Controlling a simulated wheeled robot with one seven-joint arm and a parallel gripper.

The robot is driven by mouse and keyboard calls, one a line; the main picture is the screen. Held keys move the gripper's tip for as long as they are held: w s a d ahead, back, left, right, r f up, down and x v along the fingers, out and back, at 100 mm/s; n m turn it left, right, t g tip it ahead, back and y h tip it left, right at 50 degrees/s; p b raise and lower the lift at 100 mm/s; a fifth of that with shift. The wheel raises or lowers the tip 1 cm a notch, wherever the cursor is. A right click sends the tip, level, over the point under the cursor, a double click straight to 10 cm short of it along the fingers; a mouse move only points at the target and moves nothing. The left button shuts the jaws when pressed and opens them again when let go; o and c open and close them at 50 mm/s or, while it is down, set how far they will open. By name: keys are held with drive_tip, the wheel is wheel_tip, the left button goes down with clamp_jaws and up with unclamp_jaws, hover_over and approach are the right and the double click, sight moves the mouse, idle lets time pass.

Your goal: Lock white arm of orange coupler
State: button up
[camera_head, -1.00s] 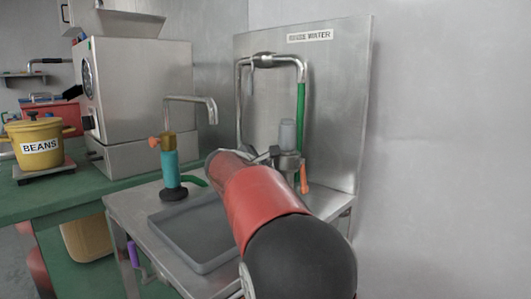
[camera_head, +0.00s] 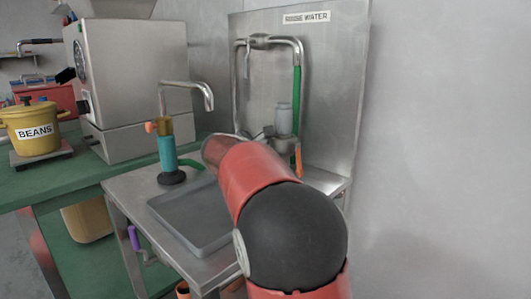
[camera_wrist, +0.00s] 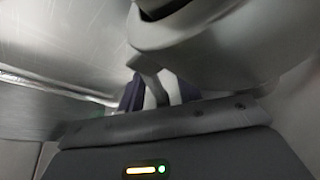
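In the head view, a small orange piece (camera_head: 298,160) hangs below the green hose (camera_head: 297,95) at the rinse station, beside a grey bottle-shaped part (camera_head: 284,119). It may be the orange coupler; no white arm can be made out on it. My red and black arm reaches toward this spot and hides most of my gripper. In the wrist view, my gripper (camera_wrist: 157,90) shows blurred, with dark blue parts beside pale grey strips, close under a large rounded grey metal body (camera_wrist: 220,45). Whether it is open or touching anything cannot be told.
A metal table (camera_head: 120,186) holds a grey tray (camera_head: 195,245) and a teal cylinder (camera_head: 167,154) with an orange knob. A bent metal spout (camera_head: 187,84) is above. A steel back panel (camera_head: 345,90) stands behind. A yellow BEANS pot (camera_head: 32,131) is far left.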

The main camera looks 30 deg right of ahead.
drive_tip(key=v, duration=0.8)
drive_tip(key=shift+d, duration=0.1)
